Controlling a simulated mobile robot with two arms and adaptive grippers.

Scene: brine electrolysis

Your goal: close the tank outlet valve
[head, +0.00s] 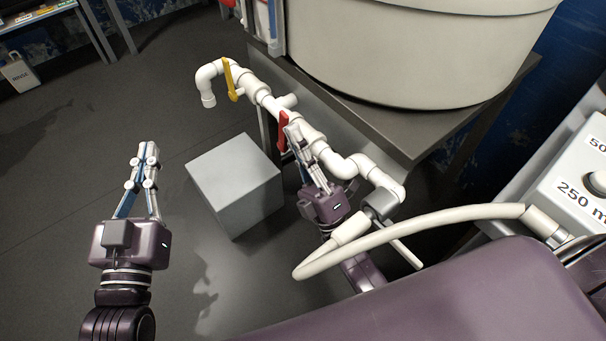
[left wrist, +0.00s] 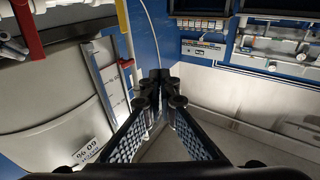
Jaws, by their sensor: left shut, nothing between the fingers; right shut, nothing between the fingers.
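A white pipe run (head: 262,97) comes off the tank (head: 420,50) and carries a yellow valve handle (head: 230,79) and a red valve handle (head: 283,132). The pictures do not label which one is the tank outlet valve. My right gripper (head: 292,129) is shut, with its fingertips right beside the red handle; I cannot tell whether they touch it. My left gripper (head: 146,152) is shut and empty, left of the pipes and apart from them. Its closed fingers also show in the left wrist view (left wrist: 160,92), where a red handle (left wrist: 28,28) is at the upper left.
A grey block (head: 235,185) stands on the floor below the pipes. The tank rests on a dark table (head: 390,125). A pale hose (head: 420,222) curves across the front right to a unit marked 250 (head: 575,190). Floor around my left gripper is clear.

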